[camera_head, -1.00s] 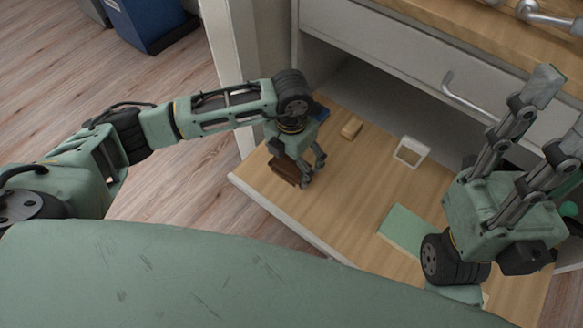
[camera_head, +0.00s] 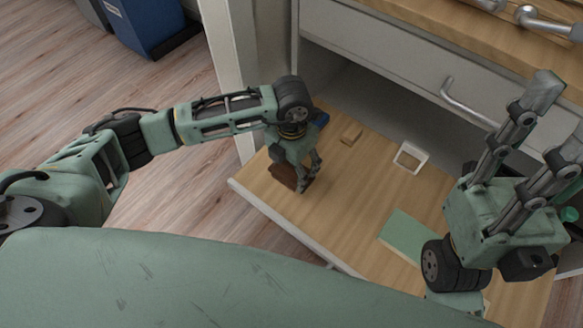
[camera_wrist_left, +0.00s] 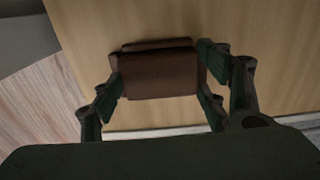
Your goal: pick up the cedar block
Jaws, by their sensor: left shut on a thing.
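A dark brown, layered block-like thing with rounded edges (camera_head: 284,176) is between the fingers of my left gripper (camera_head: 304,182), low over the left part of the open drawer. In the left wrist view the brown thing (camera_wrist_left: 160,78) sits crosswise between the fingertips of my left gripper (camera_wrist_left: 160,66), which is shut on it from both sides. I cannot tell whether it touches the drawer floor. A small tan wooden block (camera_head: 351,133) lies apart, farther back in the drawer. My right gripper (camera_head: 520,118) is raised at the right, with its fingers apart and empty.
The pulled-out drawer (camera_head: 345,200) has a wood floor. A white square frame (camera_head: 411,157), a green flat thing (camera_head: 407,234) and a blue thing (camera_head: 320,118) lie in it. A cabinet front with a handle (camera_head: 468,101) rises behind. Drawer floor between them is clear.

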